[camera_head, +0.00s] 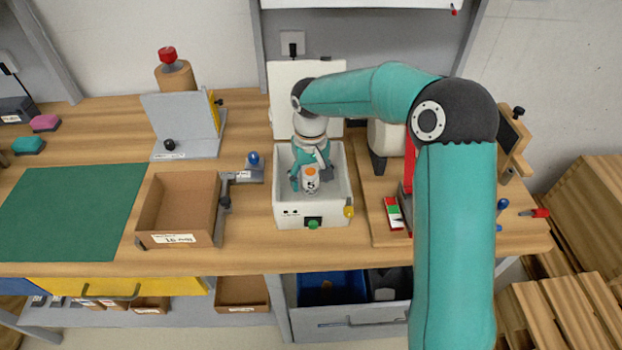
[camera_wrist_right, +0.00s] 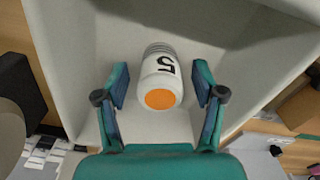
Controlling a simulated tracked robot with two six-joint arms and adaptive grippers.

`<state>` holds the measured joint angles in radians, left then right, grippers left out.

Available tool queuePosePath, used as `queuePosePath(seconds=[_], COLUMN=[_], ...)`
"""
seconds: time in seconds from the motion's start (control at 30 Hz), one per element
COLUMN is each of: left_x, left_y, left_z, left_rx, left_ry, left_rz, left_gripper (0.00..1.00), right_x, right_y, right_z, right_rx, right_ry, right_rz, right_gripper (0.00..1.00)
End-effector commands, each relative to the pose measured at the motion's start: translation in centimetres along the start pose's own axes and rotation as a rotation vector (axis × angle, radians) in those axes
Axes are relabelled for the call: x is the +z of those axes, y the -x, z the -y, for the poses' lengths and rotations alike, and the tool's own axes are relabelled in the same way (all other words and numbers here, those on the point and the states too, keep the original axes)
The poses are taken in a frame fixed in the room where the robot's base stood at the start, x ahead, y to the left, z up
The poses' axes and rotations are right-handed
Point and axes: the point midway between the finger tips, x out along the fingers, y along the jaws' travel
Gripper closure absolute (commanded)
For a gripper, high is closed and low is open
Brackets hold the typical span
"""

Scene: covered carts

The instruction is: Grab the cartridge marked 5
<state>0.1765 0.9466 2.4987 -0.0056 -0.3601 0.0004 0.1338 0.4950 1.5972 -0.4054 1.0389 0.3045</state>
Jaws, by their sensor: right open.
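The cartridge marked 5 (camera_head: 311,181) is a white cylinder with an orange cap and a black "5". It is inside the open white box (camera_head: 284,212), whose lid is raised at the back. My right gripper (camera_head: 311,184) reaches down into the box from above. In the right wrist view the cartridge (camera_wrist_right: 160,78) lies between the two teal fingers of the right gripper (camera_wrist_right: 161,88). The fingers are open, with a gap on each side of the cartridge. My left gripper is not in view.
A brown cardboard bin (camera_head: 178,205) stands left of the box, with a green mat (camera_head: 72,212) farther left. A grey bracket (camera_head: 184,125) is behind the bin. A wooden board with fixtures (camera_head: 377,226) is right of the box. The box walls closely surround my right gripper.

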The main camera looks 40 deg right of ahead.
Motion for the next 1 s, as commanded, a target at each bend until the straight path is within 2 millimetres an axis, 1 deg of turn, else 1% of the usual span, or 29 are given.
queuePosePath(seconds=[0.2,0.23,0.47,0.5,0.57,0.6,0.63,0.87,1.0], left_x=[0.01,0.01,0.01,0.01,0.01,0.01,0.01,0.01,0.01], left_y=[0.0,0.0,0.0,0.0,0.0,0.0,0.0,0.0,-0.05], left_z=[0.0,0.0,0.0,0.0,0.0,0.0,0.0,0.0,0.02], left_rx=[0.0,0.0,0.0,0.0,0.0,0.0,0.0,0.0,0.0], left_ry=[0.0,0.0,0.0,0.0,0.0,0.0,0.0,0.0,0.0], left_rz=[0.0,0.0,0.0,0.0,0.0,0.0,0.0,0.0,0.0], left_gripper=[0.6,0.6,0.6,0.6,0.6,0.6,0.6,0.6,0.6], right_x=[-0.04,-0.04,-0.04,-0.04,-0.04,-0.05,-0.05,-0.06,-0.07], right_y=[-0.16,-0.15,-0.12,-0.12,-0.11,-0.11,-0.11,-0.05,0.33], right_z=[0.04,0.04,0.06,0.07,0.07,0.07,0.07,0.07,0.06], right_rx=[0.0,0.0,0.0,0.0,0.0,0.0,0.0,-0.001,0.0], right_ry=[0.0,0.0,0.0,0.0,0.0,0.001,0.0,0.0,0.0], right_rz=[-0.001,-0.001,-0.001,-0.001,-0.001,-0.001,-0.001,-0.002,-0.002], right_gripper=[0.31,0.33,0.71,0.78,0.88,0.95,0.98,0.99,0.99])
